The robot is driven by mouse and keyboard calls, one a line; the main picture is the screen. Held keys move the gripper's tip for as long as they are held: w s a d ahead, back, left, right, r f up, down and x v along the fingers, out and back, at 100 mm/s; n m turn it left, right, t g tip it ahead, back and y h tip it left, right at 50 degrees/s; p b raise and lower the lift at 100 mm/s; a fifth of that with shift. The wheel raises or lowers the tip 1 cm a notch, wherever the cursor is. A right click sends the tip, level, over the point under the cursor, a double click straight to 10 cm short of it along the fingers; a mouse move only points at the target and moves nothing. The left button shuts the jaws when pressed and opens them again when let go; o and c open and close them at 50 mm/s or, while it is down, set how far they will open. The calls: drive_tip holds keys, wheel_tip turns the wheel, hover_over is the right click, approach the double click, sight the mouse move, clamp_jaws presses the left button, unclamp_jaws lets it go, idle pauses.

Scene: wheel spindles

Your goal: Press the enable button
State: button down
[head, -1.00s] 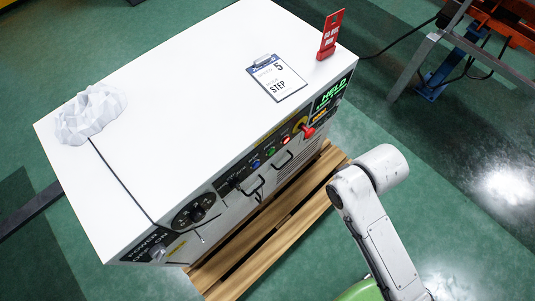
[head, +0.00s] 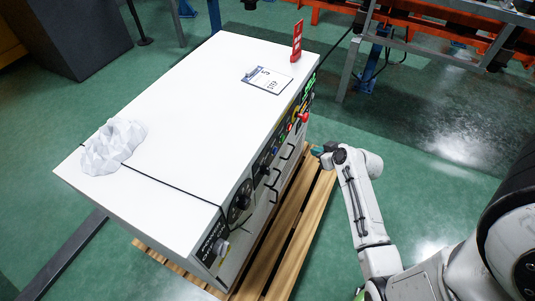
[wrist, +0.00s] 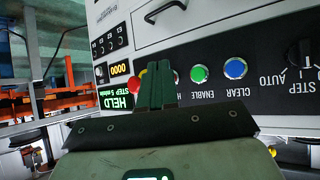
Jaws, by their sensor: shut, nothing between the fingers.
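The enable button is the green round button (wrist: 200,74) on the cabinet's black control panel, with ENABLE lettered beside it upside down in the wrist view. My gripper (wrist: 157,82) is shut and empty, its green fingers directed at the panel. In the picture its tips lie left of the green button, over the area between that button and the red emergency stop (wrist: 137,82). A gap to the panel seems to remain, but its size is hard to tell. In the head view my gripper (head: 318,152) is beside the panel, right of it.
A blue CLEAR button (wrist: 235,68) sits right of the green one, then a STEP/AUTO selector (wrist: 298,54). A green display (wrist: 116,102) reads HELD. The white cabinet (head: 190,110) stands on a wooden pallet (head: 290,240). Drawer-like handles (wrist: 165,10) protrude from its front.

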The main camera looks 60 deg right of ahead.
sight(282, 138)
drive_tip(key=shift+s+h, duration=0.15)
drive_tip(key=shift+h, duration=0.15)
drive_tip(key=w, duration=0.9)
drive_tip(key=shift+a+p, duration=0.3)
drive_tip(key=shift+a, duration=0.05)
drive_tip(key=shift+w, duration=0.1)
idle(1.8)
drive_tip(key=shift+w, duration=0.3)
drive_tip(key=shift+w+a, duration=0.1)
drive_tip(key=shift+w, duration=0.25)
idle(0.9)
drive_tip(key=shift+s, duration=0.8)
